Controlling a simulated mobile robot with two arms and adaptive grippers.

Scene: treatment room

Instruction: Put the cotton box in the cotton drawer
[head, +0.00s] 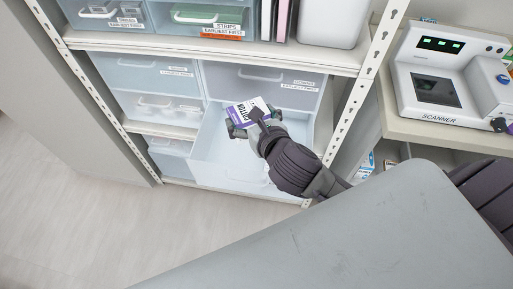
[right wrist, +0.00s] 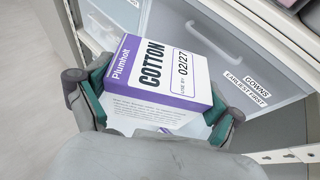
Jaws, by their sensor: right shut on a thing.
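The cotton box (head: 243,110) is white and purple and shows "COTTON" and "02/27" in the right wrist view (right wrist: 160,75). My right gripper (head: 252,122) is shut on the box, with one finger on each side of it in the right wrist view (right wrist: 152,98). It holds the box above an open, pale, translucent drawer (head: 212,172) low in the shelf unit. The visible part of the drawer's inside looks empty; my arm covers part of it, and its label is not visible. My left gripper is in neither view.
A closed drawer labelled for gowns (head: 262,84) sits directly above the open one. Smaller bins (head: 165,108) are to its left. A perforated shelf post (head: 352,105) stands close to my right arm. A scanner (head: 440,75) sits on a counter at the right.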

